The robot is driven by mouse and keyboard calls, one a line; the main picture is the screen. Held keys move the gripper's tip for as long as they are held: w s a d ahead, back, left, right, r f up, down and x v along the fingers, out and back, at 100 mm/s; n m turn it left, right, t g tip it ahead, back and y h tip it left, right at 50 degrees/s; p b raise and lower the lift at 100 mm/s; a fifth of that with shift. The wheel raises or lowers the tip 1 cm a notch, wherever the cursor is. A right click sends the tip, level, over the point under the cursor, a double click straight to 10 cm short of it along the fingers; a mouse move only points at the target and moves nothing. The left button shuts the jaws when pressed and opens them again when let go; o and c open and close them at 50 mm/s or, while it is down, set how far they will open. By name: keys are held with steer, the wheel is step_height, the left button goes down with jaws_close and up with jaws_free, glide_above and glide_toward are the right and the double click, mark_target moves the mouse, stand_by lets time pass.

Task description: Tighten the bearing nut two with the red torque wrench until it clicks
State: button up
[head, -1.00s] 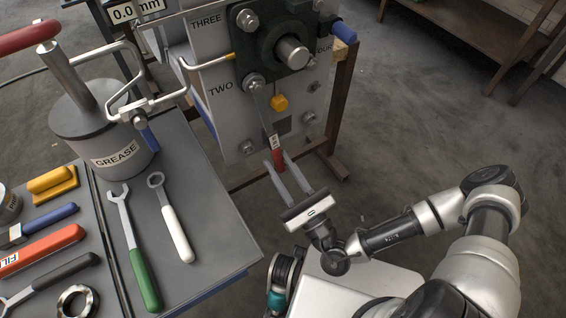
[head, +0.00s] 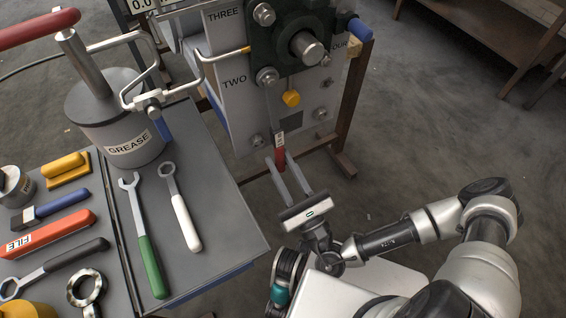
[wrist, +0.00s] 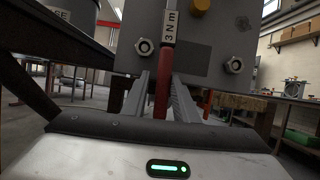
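The red torque wrench hangs from bearing nut two (head: 267,76), beside the TWO label. Its grey shaft runs down to a white tag and a red handle (head: 281,159). My gripper (head: 279,157) comes from below, its two long fingers on either side of the handle and seemingly closed on it. In the wrist view, the red handle (wrist: 162,92) stands upright between the fingers, and the tag above it reads 3 N m. Nut two is outside the wrist view. The lower end of the handle lies between the fingers.
The grey housing panel (head: 226,105) carries a yellow knob (head: 291,98) and several bolts. On the left, a tool table (head: 215,235) holds a grease can (head: 115,120), a white-handled wrench (head: 185,222) and a green-handled wrench (head: 150,262). Open floor lies to the right.

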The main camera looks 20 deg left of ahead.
steer(key=shift+s+a, duration=0.25)
steer(key=shift+s, duration=0.1)
steer(key=shift+s+a+m, duration=0.1)
steer(key=shift+s+m, duration=0.05)
steer(key=shift+m, duration=0.25)
steer(key=shift+w+d+r+n+p, duration=0.15)
steer(key=shift+w+d+n+p, duration=0.3)
steer(key=shift+w+n+p, duration=0.2)
steer(key=shift+w+d+n+g+y+p, duration=0.45)
steer(key=shift+w+d+n+p, duration=0.2)
steer(key=shift+w+d+n, duration=0.4)
steer(key=shift+a, duration=0.1)
jaws_close()
steer(key=shift+s+d+r+p, duration=0.15)
steer(key=shift+s+d+p, duration=0.2)
steer(key=shift+p, duration=0.5)
